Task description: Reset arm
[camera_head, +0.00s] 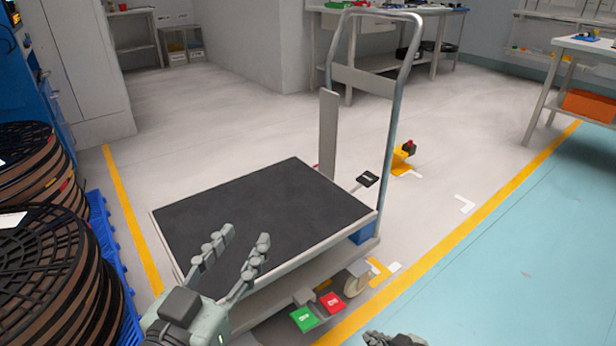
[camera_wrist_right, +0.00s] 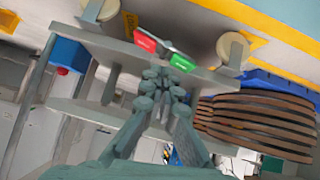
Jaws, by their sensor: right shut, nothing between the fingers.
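My left gripper (camera_head: 244,240) is open and empty. It is in front of the near left part of the cart's black deck in the head view. My right gripper shows only as a small dark piece (camera_head: 392,340) at the bottom edge of the head view. In the right wrist view my right gripper (camera_wrist_right: 160,82) has its fingers together with nothing between them. The platform cart (camera_head: 265,215) has an empty black deck and a tall grey handle (camera_head: 391,110). Its green pedal (camera_head: 304,319) and red pedal (camera_head: 332,303) show at the near low edge.
Stacks of brown reels (camera_head: 60,260) stand on a blue pallet (camera_head: 106,240) at the left. Yellow floor lines (camera_head: 470,240) run on both sides of the cart. A yellow and red object (camera_head: 403,155) is on the floor behind the cart.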

